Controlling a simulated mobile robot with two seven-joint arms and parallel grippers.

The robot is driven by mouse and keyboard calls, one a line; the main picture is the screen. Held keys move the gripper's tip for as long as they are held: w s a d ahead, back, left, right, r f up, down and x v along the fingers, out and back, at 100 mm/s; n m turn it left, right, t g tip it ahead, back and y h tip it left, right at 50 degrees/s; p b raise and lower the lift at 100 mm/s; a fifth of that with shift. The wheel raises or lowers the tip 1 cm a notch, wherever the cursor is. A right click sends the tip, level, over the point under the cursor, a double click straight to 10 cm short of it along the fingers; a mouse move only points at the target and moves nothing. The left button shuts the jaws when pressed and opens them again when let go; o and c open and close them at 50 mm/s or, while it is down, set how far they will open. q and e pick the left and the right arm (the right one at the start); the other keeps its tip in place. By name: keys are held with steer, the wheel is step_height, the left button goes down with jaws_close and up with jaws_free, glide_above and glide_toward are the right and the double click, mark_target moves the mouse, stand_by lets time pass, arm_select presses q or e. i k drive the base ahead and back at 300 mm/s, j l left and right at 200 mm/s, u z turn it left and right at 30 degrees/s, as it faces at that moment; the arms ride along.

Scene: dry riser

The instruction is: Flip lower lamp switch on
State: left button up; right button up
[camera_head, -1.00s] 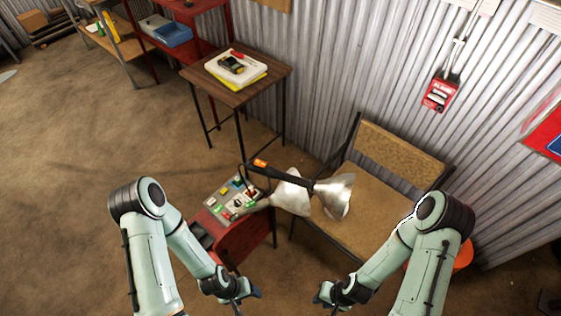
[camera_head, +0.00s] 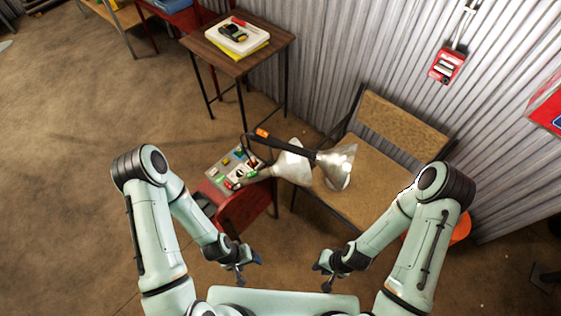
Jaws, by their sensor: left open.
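A lamp with two silver cone shades (camera_head: 335,166) and a dark arm with an orange part stands at the picture's middle. Its base area is beside a grey control panel (camera_head: 232,172) with several coloured buttons and switches, on top of a red cabinet (camera_head: 245,208). I cannot tell which small part is the lower lamp switch or how it is set. My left gripper (camera_head: 244,276) is open and empty, below the red cabinet in the picture. My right gripper (camera_head: 326,282) is below the chair, apart from the lamp; its jaws are too small to read.
A brown chair (camera_head: 385,190) stands right of the panel, against a corrugated wall (camera_head: 330,50). A small wooden table (camera_head: 215,52) with a book and a yellow-black device stands behind. A red alarm box (camera_head: 446,67) hangs on the wall. The floor at left is clear.

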mark_target(254, 173)
steer(key=z, duration=1.75)
steer(key=k+j, duration=0.8)
steer(key=j, duration=0.15)
